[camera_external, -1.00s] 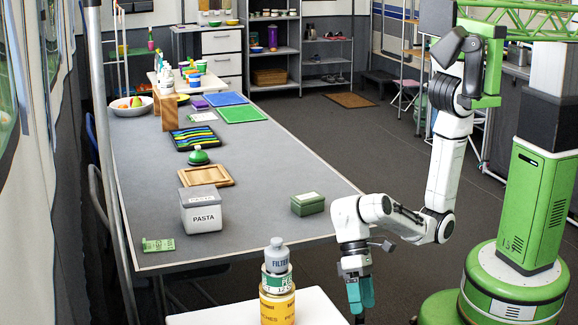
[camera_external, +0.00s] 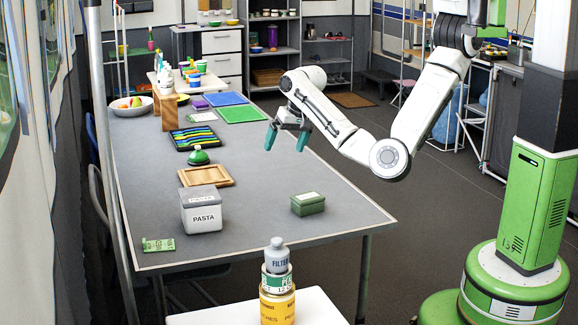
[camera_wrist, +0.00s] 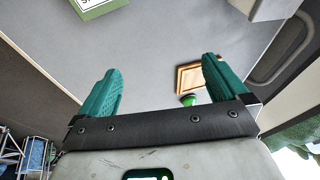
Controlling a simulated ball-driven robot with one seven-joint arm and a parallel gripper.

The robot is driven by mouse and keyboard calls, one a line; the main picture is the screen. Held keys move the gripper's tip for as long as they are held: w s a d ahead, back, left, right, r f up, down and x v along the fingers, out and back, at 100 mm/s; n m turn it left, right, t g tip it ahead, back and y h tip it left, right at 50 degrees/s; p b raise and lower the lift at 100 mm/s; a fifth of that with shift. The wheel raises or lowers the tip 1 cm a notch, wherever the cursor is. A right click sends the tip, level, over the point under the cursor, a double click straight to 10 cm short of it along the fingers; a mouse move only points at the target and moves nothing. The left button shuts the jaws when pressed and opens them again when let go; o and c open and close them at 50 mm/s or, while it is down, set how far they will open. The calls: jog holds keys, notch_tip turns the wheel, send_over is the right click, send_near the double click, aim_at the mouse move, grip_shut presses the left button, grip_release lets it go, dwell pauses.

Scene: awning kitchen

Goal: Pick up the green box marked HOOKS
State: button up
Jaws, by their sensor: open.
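The green box (camera_external: 308,204) stands on the grey table near its right edge, closed, with a pale label on its lid. The label is too small to read in the external view. The box (camera_wrist: 98,8) also shows at the top left of the wrist view, partly cut off by the frame. My gripper (camera_external: 287,140) is open and empty, above the table and farther back than the box. Its two teal fingers (camera_wrist: 158,88) are spread wide in the wrist view with nothing between them but table and, beyond, a wooden tray.
A white PASTA canister (camera_external: 201,212), a wooden tray (camera_external: 206,176) and a green-topped bottle (camera_external: 198,156) stand left of the box. A FILTER bottle on stacked tins (camera_external: 277,285) stands on a nearer white surface. The table (camera_external: 262,235) around the box is clear.

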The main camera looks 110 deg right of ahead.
jog(key=s+a+f+g+y+p, duration=0.2)
jog(key=s+a+f+g+y, duration=0.1)
jog(key=s+a+f, duration=0.15)
jog(key=n, duration=0.1)
send_over(307, 196)
notch_tip(307, 196, down, 5)
jog(key=shift+s, duration=0.1)
jog(key=shift+a+f+p, duration=0.1)
jog(key=shift+f+p, duration=0.25)
jog(key=shift+f, duration=2.45)
jog(key=shift+c, duration=0.5)
jog(key=c, duration=0.7)
jog(key=shift+r, duration=0.1)
